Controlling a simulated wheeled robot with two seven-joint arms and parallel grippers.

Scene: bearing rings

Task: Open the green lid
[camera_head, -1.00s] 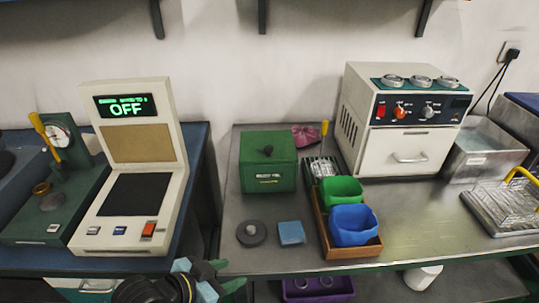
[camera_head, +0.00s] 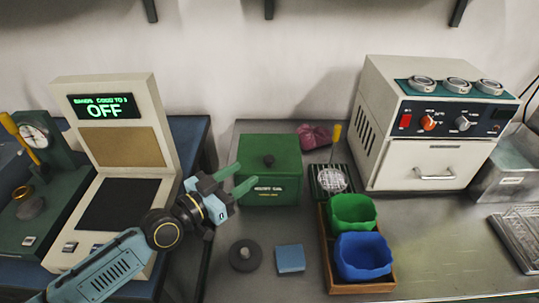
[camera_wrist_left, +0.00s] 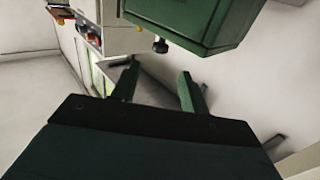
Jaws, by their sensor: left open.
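A green box (camera_head: 272,192) stands on the steel bench with its green lid (camera_head: 285,148) closed on top. A dark round knob (camera_head: 268,160) sits on the lid, and a label is on the box's front. My left gripper (camera_head: 237,180) is open and empty, just left of the box's front, its green fingers pointing towards it. In the left wrist view the box (camera_wrist_left: 205,15) hangs upside down at the top, with the knob (camera_wrist_left: 160,46) below it, beyond my left gripper (camera_wrist_left: 158,88). My right gripper is not in view.
A blue block (camera_head: 290,258) and a dark grey ring (camera_head: 245,255) lie in front of the box. A wooden tray (camera_head: 330,275) holds a green bin (camera_head: 353,212) and a blue bin (camera_head: 363,258). A tester reading OFF (camera_head: 105,107) stands left; a white oven-like machine (camera_head: 425,130) stands right.

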